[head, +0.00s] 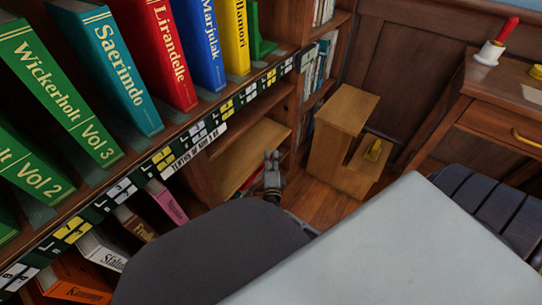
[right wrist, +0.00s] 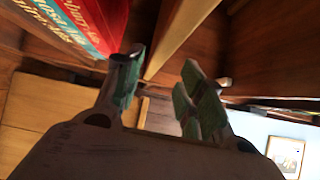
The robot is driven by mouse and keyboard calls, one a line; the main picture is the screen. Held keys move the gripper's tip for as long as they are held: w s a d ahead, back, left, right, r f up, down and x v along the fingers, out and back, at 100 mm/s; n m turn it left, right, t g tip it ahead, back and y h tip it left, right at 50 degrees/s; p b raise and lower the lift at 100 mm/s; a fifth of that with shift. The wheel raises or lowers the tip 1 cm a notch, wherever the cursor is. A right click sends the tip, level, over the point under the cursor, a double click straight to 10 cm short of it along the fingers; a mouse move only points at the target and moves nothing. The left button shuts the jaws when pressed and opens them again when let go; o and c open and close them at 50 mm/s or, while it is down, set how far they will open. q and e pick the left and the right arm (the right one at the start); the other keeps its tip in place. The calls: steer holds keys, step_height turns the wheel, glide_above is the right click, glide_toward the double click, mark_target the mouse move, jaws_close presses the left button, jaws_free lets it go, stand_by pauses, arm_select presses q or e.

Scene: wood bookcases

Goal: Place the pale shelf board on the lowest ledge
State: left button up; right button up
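The pale shelf board (head: 248,152) lies in a lower bay of the wood bookcase, tilted in the picture, with its front edge toward the room. My right gripper (head: 272,160) is at the board's front right end. In the right wrist view the board's pale edge (right wrist: 182,38) runs just past the fingertips. There my right gripper (right wrist: 163,78) has its fingers apart, with green pads and nothing clamped. I cannot tell whether a finger touches the board. The lowest ledge is not clearly seen; my arm and body cover the lower bookcase. My left gripper is not in view.
Large numbered books, including a green one (head: 62,88), fill the shelf at left. A wooden step stool (head: 343,110) stands right of the bookcase, and a desk (head: 500,112) is at far right. Red books (right wrist: 98,22) are close to the right gripper. Some floor (head: 318,198) is clear.

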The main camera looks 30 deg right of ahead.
steer(key=shift+v, duration=1.85)
